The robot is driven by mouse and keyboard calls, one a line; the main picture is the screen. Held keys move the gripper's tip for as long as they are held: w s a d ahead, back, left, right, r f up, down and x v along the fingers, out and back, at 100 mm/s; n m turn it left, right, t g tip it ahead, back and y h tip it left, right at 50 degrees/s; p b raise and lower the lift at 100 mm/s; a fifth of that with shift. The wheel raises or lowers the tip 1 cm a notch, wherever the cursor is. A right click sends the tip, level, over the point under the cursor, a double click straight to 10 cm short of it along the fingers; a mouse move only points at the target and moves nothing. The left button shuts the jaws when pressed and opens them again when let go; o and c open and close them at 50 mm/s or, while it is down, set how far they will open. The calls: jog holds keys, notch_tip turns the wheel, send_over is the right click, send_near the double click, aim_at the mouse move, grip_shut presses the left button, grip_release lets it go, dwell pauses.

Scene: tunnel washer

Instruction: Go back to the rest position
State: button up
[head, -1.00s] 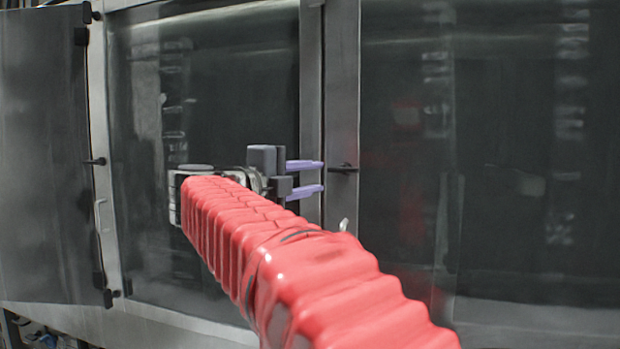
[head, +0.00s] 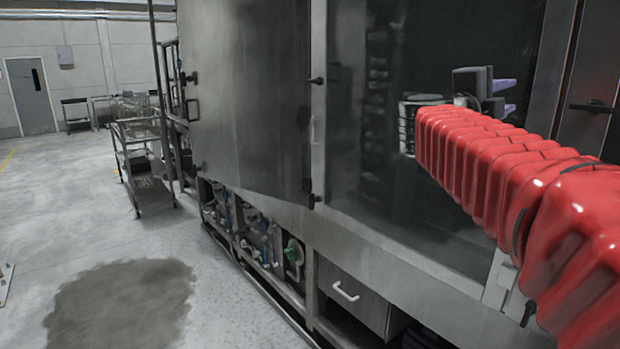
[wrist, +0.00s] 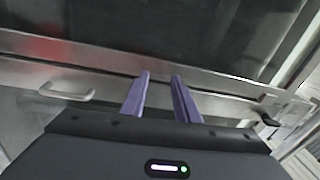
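My gripper (head: 503,96) shows in the head view at the end of my red-sleeved arm, in front of the dark glass of the washer (head: 390,200). Its two purple fingers are parallel and point right, toward a dark handle (head: 592,106) on a steel post, with a clear gap to it. In the wrist view the fingers (wrist: 161,77) stand apart with nothing between them. Beyond them are a metal frame edge, a pale bar handle (wrist: 65,92) on the left and a small dark latch (wrist: 267,117) on the right.
A grey steel door panel (head: 250,90) stands angled out from the washer. Below are pipes and a drawer (head: 350,298). A metal trolley (head: 140,155) stands back left. Open floor with a dark wet-looking patch (head: 125,305) lies left.

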jog(key=w+a+f+n+t+y, duration=0.3)
jog(key=a+f+n+y, duration=0.2)
jog(key=a+n+y, duration=0.3)
jog(key=w+a+f+n+t+y, duration=0.25)
jog(key=a+f+n+y, duration=0.35)
jog(key=a+n, duration=0.35)
jog(key=s+a+f+n+g+y, duration=0.2)
jog(key=s+a+f+n, duration=0.15)
jog(key=f, duration=0.25)
jog(key=s+a+f+n+g+y, duration=0.2)
jog(key=s+a+f, duration=0.2)
jog(key=s+f, duration=0.15)
jog(key=s+d+f+n+g+h, duration=0.1)
jog(key=s+d+f+n+g, duration=0.1)
jog(key=s+f, duration=0.7)
jog(key=s+d+f+n+g+h, duration=0.1)
jog(key=s+f+g, duration=0.4)
jog(key=s+f, duration=0.5)
jog(key=s+d+n, duration=0.1)
jog(key=s, duration=0.5)
jog(key=shift+n, duration=0.4)
